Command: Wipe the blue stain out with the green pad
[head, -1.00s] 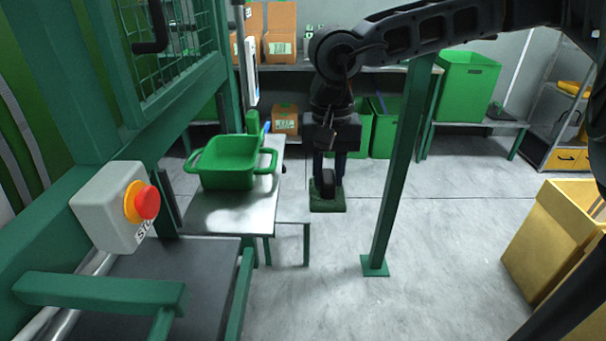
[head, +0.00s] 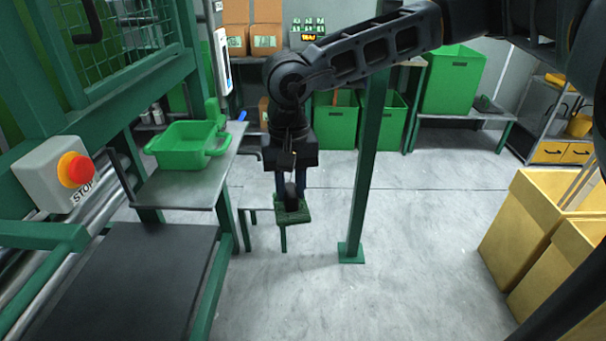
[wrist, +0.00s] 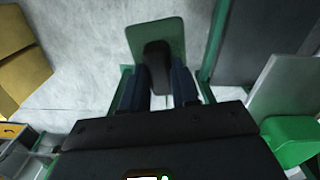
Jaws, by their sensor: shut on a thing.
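My gripper (head: 290,190) is shut on the dark handle of the green pad (head: 297,216) and holds it in the air, right of the metal side table. In the wrist view the green pad (wrist: 172,36) is a flat square beyond the fingers (wrist: 158,80), with its dark grip between them. The pad's underside is hidden. I cannot make out a blue stain in either view.
A green basin (head: 182,152) stands on the metal side table (head: 185,190). A dark belt surface (head: 130,280) lies at front left by a red stop button (head: 75,170). A green post (head: 362,170) stands close right of my gripper. Yellow bins (head: 530,220) are at right.

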